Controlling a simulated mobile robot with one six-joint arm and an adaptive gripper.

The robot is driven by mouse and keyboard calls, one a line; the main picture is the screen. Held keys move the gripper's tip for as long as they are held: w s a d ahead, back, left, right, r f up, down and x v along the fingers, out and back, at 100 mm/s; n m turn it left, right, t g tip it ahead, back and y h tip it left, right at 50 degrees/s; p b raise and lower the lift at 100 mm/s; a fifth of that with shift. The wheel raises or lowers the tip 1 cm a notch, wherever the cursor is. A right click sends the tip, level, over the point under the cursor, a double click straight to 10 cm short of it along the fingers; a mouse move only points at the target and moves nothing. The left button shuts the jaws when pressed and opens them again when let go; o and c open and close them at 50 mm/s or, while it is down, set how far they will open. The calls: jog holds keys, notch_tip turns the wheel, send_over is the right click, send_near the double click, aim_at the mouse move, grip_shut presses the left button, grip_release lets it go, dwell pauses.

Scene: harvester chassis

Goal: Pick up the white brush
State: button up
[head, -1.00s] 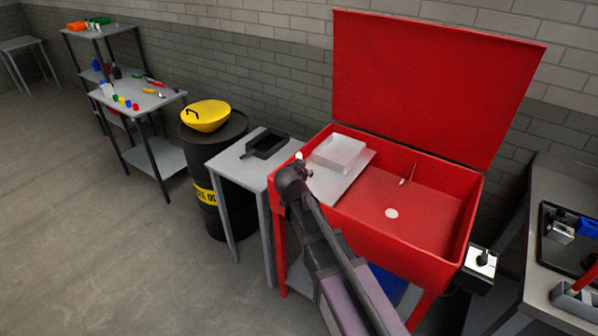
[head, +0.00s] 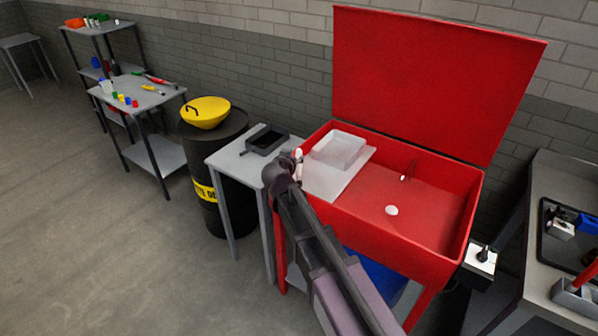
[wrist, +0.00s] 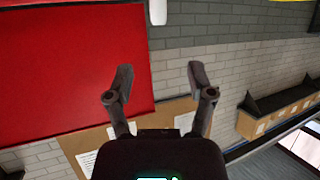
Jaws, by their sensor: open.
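A small upright white piece (head: 298,156), likely part of the white brush, shows just behind the tip of my arm by the left rim of the red washer. A white rounded end (wrist: 158,10) shows at the top edge of the wrist view, beyond the fingers and cut off by the frame; it looks like the same thing. My gripper (wrist: 160,82) is open and empty, its two fingers spread apart. In the head view my gripper (head: 288,166) is small and dark, over the washer's left front corner. Its distance from the white piece is hard to tell.
The red washer (head: 440,265) has its lid (head: 430,80) raised, a grey shelf with a clear tray (head: 340,149), and a white disc (head: 391,210) inside. Left stand a grey table with a black pan (head: 267,140) and a drum with a yellow funnel (head: 206,112).

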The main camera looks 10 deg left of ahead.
aim_at(298, 152)
jog(key=shift+b+x, duration=1.05)
jog(key=shift+x, duration=2.15)
jog(key=shift+f, duration=0.1)
jog(key=shift+f+b+x, duration=0.15)
jog(key=shift+b+x, duration=0.4)
jog(key=shift+x, duration=0.45)
jog(key=shift+f+b+x, duration=0.15)
jog(key=shift+b+x, duration=0.35)
jog(key=shift+x, duration=0.45)
jog(key=shift+w+f, duration=0.2)
jog(key=shift+w, duration=0.35)
grip_shut()
